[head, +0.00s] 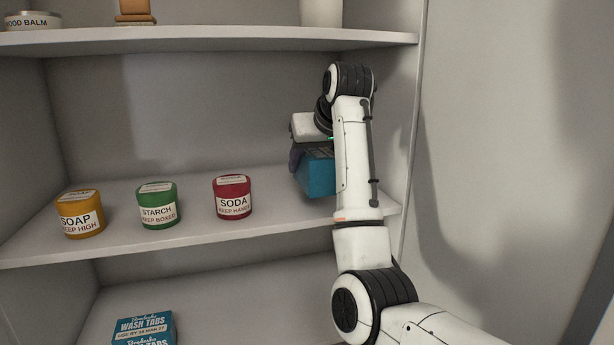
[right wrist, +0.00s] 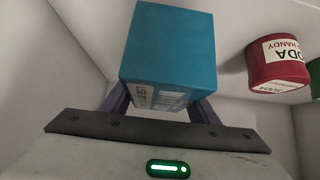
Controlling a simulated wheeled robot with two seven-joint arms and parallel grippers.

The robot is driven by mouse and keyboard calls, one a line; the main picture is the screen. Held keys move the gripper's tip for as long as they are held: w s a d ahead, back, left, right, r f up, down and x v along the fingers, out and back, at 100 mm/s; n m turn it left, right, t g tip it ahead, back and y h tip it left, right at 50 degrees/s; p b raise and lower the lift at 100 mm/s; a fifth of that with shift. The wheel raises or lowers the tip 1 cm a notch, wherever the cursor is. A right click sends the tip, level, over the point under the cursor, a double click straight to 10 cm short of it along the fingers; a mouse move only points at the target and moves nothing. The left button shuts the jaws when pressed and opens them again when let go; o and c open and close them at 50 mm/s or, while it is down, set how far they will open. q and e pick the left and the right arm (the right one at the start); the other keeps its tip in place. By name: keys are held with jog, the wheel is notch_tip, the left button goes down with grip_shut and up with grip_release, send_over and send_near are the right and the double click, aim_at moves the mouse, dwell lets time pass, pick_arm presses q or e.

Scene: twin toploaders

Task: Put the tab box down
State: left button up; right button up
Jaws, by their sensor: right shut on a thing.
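The blue tab box (head: 319,177) is at the right end of the middle shelf, partly hidden behind my right arm. My right gripper (head: 297,158) is shut on it. In the right wrist view the tab box (right wrist: 168,48) sits between the two dark fingers of the right gripper (right wrist: 162,108), with part of its printed label showing. I cannot tell whether its underside touches the shelf or hangs just above it. My left gripper is not in view.
The middle shelf (head: 200,232) also bears a soap tin (head: 80,214), a starch tin (head: 157,205) and a red soda tin (head: 232,197), left of the box. Another blue wash tabs box (head: 143,328) stands on the lower shelf. The upper shelf (head: 220,40) is overhead; a side wall is close right.

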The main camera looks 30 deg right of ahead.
notch_tip(320, 180, down, 3)
jog(key=shift+w+a, duration=0.1)
jog(key=shift+w, duration=0.05)
jog(key=shift+f, duration=0.3)
jog(key=shift+w+f, duration=0.1)
jog(key=shift+w, duration=0.15)
jog(key=o, duration=1)
jog(key=shift+s+f, duration=0.1)
jog(key=shift+f, duration=0.1)
jog(key=shift+c, duration=0.2)
jog(key=o, duration=0.4)
jog(key=shift+r, duration=0.15)
